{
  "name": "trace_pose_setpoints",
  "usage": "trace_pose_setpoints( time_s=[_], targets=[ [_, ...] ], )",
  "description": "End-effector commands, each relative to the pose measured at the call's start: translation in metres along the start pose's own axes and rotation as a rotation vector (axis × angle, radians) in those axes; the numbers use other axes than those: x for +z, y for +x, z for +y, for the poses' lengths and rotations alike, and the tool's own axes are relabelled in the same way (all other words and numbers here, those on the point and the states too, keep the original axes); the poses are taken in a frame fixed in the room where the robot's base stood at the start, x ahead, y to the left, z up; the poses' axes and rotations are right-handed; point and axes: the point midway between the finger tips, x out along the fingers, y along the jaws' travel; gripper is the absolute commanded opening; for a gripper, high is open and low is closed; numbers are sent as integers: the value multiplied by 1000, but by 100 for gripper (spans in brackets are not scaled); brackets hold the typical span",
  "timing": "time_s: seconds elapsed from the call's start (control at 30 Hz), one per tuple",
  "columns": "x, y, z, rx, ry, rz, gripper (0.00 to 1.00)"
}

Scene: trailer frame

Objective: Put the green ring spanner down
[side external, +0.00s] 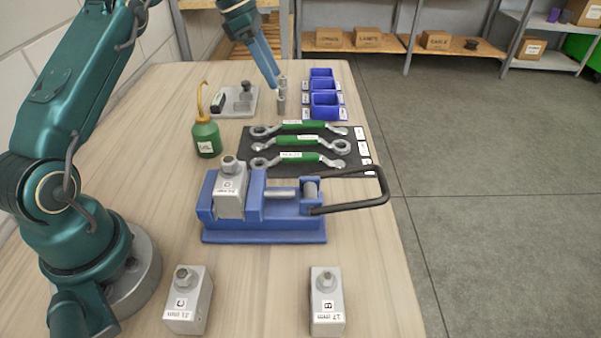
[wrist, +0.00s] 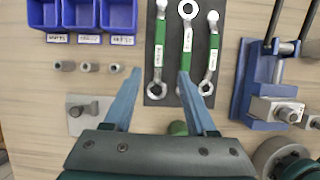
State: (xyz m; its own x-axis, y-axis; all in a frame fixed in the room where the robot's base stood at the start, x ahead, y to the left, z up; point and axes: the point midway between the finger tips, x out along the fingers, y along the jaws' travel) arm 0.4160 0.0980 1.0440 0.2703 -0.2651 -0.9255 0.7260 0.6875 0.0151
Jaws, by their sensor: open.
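Three green-handled ring spanners lie side by side on a dark mat (side external: 350,142): the far one (side external: 303,125), the middle one (side external: 298,141) and the near one (side external: 297,160). They also show in the wrist view as left (wrist: 159,45), middle (wrist: 188,38) and right (wrist: 213,52). Their labels are too small to read. My gripper (side external: 278,86) is open and empty, past the far spanner and near some small metal sockets. In the wrist view my fingertips (wrist: 159,73) are apart, with the left spanner between them in the picture. I see no contact.
A blue vise (side external: 265,237) holds block D (side external: 231,190), its black handle reaching right. Blocks C (side external: 188,300) and B (side external: 327,303) stand in front. A green oil can (side external: 206,138) stands left of the mat. Blue bins (side external: 326,106) and sockets (side external: 281,104) are at the back.

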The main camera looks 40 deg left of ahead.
Motion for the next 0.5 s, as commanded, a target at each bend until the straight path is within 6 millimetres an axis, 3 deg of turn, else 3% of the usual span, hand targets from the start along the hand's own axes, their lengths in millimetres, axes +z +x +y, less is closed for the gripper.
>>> trace_pose_setpoints(
  time_s=[0.17,0.33,0.5],
  targets=[
    [20,-25,-26,30,244,29,57],
    [34,-52,-71,66,616,81,57],
    [34,-72,-122,93,997,141,57]
  ],
)
